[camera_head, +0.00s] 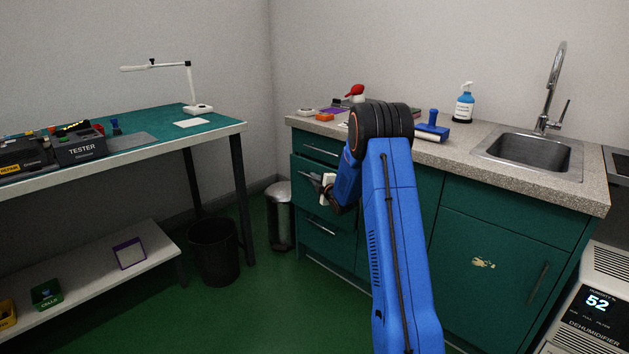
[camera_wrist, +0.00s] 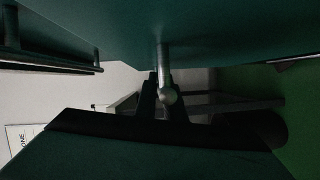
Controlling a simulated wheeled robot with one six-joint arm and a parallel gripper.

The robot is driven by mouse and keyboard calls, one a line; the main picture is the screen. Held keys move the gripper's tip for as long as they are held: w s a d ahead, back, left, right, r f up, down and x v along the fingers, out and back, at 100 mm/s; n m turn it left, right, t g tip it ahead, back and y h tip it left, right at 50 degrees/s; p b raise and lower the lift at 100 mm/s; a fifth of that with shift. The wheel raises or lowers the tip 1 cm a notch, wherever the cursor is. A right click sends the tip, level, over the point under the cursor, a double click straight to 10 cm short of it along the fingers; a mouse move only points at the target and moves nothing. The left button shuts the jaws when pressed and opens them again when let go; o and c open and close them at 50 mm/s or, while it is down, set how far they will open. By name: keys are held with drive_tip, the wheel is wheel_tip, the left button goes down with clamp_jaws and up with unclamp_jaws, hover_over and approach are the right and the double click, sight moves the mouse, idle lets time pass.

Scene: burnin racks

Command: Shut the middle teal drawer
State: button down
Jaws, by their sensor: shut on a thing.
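The teal drawers are stacked at the left end of the counter cabinet. The middle teal drawer (camera_head: 300,166) appears to stand a little forward of the drawer above it, partly hidden by my arm; how far out it is I cannot tell exactly. My gripper (camera_head: 316,181) is at its front. In the wrist view my gripper (camera_wrist: 163,92) is shut on a round metal handle (camera_wrist: 164,60), with a dark finger on each side of the bar. The handle's rounded end shows between the fingers. The top drawer (camera_head: 318,147) and bottom drawer (camera_head: 325,235) look shut.
A steel bin (camera_head: 280,215) stands close to the drawers' left, with a black bin (camera_head: 214,250) farther left. A workbench (camera_head: 170,143) fills the left side. Green floor (camera_head: 265,310) is free in front. A dehumidifier (camera_head: 595,310) stands at right.

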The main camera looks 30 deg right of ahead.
drive_tip(key=d, duration=0.1)
drive_tip(key=w+d, duration=0.1)
drive_tip(key=d, duration=0.2)
drive_tip(key=shift+w, duration=0.25)
drive_tip(key=c, duration=1.8)
unclamp_jaws()
drive_tip(key=shift+c, duration=0.2)
drive_tip(key=a, duration=0.2)
drive_tip(key=s+a, duration=0.1)
drive_tip(key=shift+s+a, duration=0.15)
drive_tip(key=shift+a, duration=0.25)
drive_tip(key=s+r, duration=0.1)
drive_tip(key=s, duration=1.6)
drive_tip(key=s+a+r+m+g+h, duration=0.1)
drive_tip(key=s+a+r+m+g, duration=0.3)
drive_tip(key=s+a+r, duration=0.4)
drive_tip(key=shift+s+a+r+m+h, duration=0.3)
drive_tip(key=shift+s+a+r+m, duration=0.1)
drive_tip(key=shift+s+a+m, duration=0.25)
drive_tip(key=shift+w+d, duration=0.1)
drive_tip(key=shift+d, duration=0.05)
